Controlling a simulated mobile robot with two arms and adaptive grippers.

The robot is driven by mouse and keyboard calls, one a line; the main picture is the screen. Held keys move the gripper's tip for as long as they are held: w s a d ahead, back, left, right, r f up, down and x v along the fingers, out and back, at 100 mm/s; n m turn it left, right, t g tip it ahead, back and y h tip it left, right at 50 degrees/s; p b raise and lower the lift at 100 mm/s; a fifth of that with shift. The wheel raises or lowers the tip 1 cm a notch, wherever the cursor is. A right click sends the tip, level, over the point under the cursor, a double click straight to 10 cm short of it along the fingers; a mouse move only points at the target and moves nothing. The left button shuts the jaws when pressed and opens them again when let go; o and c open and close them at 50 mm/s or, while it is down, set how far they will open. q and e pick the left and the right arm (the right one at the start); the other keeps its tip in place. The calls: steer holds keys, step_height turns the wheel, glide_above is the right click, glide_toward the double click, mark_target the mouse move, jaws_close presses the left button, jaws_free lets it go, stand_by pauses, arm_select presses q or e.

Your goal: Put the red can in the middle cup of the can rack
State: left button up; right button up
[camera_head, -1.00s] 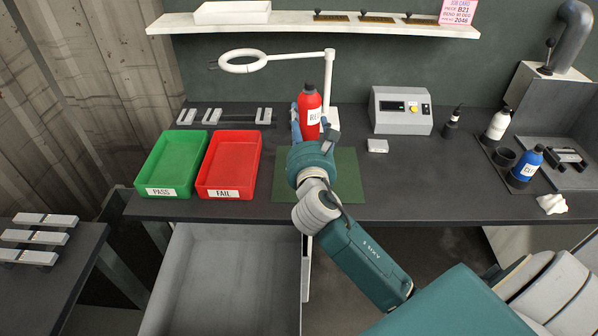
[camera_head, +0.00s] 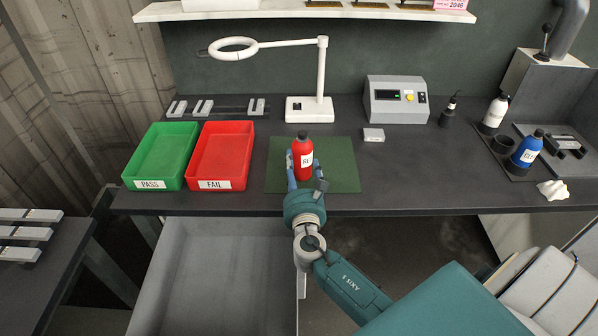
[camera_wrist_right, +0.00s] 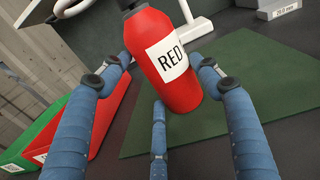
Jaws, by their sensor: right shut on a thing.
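The red can (camera_head: 302,160), with a black cap and a white label, is upright over the green mat. It also shows in the right wrist view (camera_wrist_right: 165,75), slightly tilted in the picture. My right gripper (camera_head: 301,172) is shut on it from the near side, with blue fingers around its body. Whether the can's base touches the mat is unclear. The can rack (camera_head: 517,173) is at the right of the bench. Its middle cup (camera_head: 503,146) is empty, between a white can (camera_head: 494,112) behind and a blue can (camera_head: 526,149) in front. My left gripper is not in view.
A green mat (camera_head: 340,178) lies under the can. Red (camera_head: 222,150) and green (camera_head: 163,150) trays stand left. A white lamp (camera_head: 308,110) stands behind. A grey control box (camera_head: 396,100), a small block (camera_head: 373,134) and a dark bottle (camera_head: 448,112) stand between mat and rack.

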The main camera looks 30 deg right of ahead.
steer(key=shift+f, duration=0.15)
steer(key=shift+f, duration=0.2)
steer(key=o, duration=1.2)
steer(key=shift+c, duration=0.2)
